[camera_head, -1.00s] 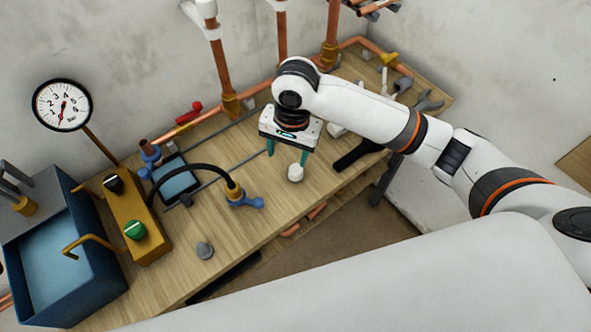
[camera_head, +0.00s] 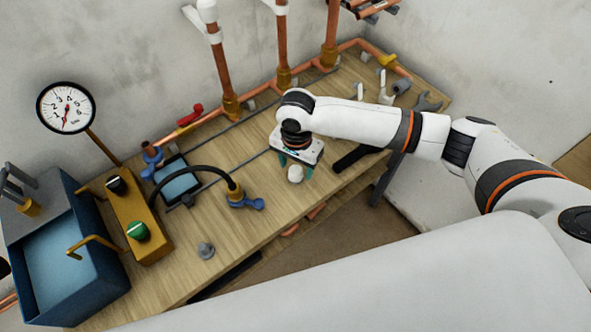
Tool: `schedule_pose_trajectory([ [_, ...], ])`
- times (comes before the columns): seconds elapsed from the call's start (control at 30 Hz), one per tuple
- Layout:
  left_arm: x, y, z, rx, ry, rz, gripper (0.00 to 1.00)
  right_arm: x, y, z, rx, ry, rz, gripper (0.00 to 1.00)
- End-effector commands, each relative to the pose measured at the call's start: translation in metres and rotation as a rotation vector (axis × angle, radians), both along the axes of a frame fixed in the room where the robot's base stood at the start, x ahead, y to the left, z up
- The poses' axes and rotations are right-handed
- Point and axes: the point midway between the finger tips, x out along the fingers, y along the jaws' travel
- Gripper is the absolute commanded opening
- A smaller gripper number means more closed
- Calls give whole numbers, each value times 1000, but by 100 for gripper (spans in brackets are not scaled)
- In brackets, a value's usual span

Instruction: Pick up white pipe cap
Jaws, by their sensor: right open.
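The white pipe cap (camera_head: 295,173) sits on the wooden workbench (camera_head: 262,226), towards its front edge. My right gripper (camera_head: 296,171) is directly over the cap, pointing down. Its two green fingers are spread, one on the left of the cap and one on the right. The fingertips are low, near the bench top, and I cannot tell whether they touch the cap. My left gripper is not in view.
A blue valve fitting with a black hose (camera_head: 240,200) lies left of the cap. A grey cap (camera_head: 205,250) stands near the front edge. A blue tank (camera_head: 62,255) and a brass block (camera_head: 140,225) fill the left. Copper pipes (camera_head: 278,50) rise behind. A black tool (camera_head: 357,156) lies right.

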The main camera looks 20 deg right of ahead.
Motion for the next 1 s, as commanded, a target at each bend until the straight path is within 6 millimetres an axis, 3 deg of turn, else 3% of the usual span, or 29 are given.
schedule_pose_trajectory([
  [0.17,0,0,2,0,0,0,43,0,0,-19,-1,-1,2,58],
  [0.4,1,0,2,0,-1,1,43,0,0,-22,0,-1,2,58],
  [0.43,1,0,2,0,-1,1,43,0,0,-22,0,-1,2,56],
  [0.67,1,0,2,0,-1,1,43,0,0,-22,0,-1,2,20],
  [1.0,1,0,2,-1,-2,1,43,0,1,-16,1,-3,2,20],
])
